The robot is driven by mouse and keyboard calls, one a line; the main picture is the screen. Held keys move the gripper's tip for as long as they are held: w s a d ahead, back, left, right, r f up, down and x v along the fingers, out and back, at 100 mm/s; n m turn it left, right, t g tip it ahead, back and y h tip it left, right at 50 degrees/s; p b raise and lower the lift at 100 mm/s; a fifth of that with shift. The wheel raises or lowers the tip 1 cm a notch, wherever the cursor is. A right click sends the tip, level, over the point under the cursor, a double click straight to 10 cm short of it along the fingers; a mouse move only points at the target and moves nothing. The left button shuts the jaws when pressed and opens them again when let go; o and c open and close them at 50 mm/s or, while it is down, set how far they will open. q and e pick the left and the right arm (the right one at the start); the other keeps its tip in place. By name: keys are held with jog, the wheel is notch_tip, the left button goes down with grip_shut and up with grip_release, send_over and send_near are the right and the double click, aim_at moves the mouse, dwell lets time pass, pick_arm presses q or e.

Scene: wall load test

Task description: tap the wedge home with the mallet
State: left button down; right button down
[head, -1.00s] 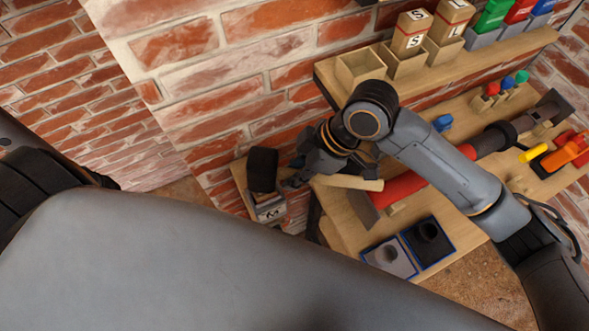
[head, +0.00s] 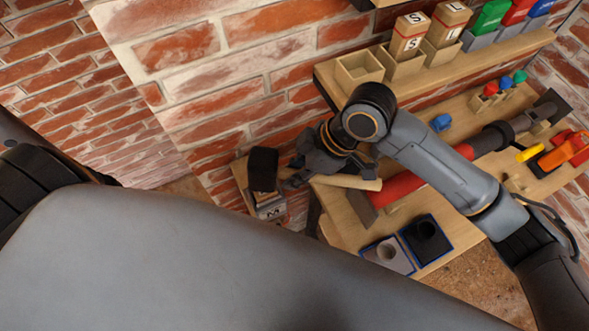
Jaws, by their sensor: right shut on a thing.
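My right gripper (head: 298,174) is shut on the mallet, whose pale wooden handle (head: 352,183) sticks out to the right of the jaws. Its black head (head: 263,168) is on the left side of the jaws, above a small grey block marked M (head: 269,208). I cannot tell whether the head touches the block. I cannot make out the wedge for sure; the gripper and mallet cover part of this spot. My left gripper is not in view.
A wooden bench (head: 343,232) below my right arm holds a long red tool (head: 398,188), two blue-edged trays (head: 427,240) and an orange tool (head: 565,152). A wooden shelf (head: 325,78) with bins runs along the brick wall (head: 215,60), close behind the arm.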

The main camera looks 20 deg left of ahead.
notch_tip(320, 180, up, 3)
jog(key=p, duration=0.2)
jog(key=shift+f+p, duration=0.1)
jog(key=shift+p, duration=0.2)
jog(key=shift+r, duration=1.65)
jog(key=shift+f, duration=0.1)
